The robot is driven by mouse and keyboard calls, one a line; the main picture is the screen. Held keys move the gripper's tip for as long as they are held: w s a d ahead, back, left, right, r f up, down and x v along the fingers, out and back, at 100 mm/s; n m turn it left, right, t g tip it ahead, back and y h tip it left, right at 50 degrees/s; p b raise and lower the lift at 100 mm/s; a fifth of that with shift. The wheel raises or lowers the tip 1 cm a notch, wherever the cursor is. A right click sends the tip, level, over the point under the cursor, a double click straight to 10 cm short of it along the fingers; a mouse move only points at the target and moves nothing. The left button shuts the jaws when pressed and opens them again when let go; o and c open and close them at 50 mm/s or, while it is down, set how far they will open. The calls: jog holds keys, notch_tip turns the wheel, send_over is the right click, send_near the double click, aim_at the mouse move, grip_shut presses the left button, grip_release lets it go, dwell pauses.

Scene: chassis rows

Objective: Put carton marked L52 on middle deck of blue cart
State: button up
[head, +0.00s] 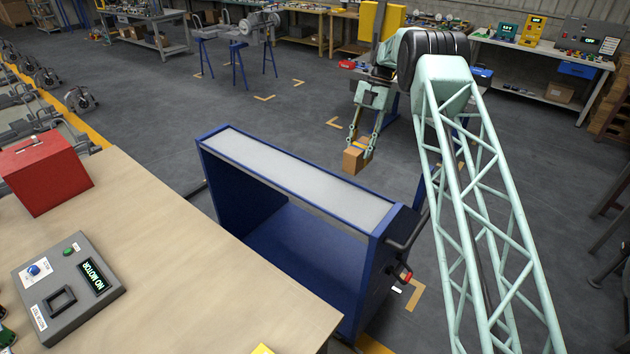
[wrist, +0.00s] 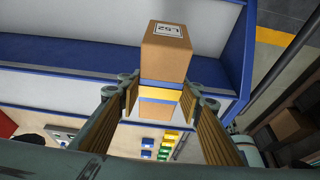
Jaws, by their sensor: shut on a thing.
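The carton marked L52 (wrist: 166,48) is a small brown box with a white label, seen close up in the wrist view. In the head view the carton (head: 355,160) hangs in the air by the far long side of the blue cart. My gripper (head: 361,146) points down and is shut on it; its two fingers also show in the wrist view (wrist: 160,92). The blue cart (head: 208,170) has a grey top deck (head: 290,178) and a blue deck (head: 310,242) below it. In the wrist view, pale and blue cart surfaces (wrist: 70,50) lie behind the carton.
A wooden bench (head: 170,260) with a red box (head: 42,172) and a grey control box (head: 68,292) stands close at the cart's left. A handle (head: 410,235) juts from the cart's right end. Open floor (head: 280,130) lies beyond the cart.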

aim_at(358, 169)
jog(key=shift+w+d, duration=0.1)
jog(key=shift+w, duration=0.1)
jog(key=shift+f+b, duration=0.55)
jog(key=shift+b, duration=0.05)
notch_tip(358, 169, down, 9)
jog(key=b, duration=0.8)
jog(key=shift+r+b, duration=0.1)
jog(key=shift+b, duration=0.3)
jog(key=shift+f, duration=2.5)
jog(key=shift+f+b, duration=0.3)
jog(key=shift+f, duration=2.2)
jog(key=shift+f, duration=0.15)
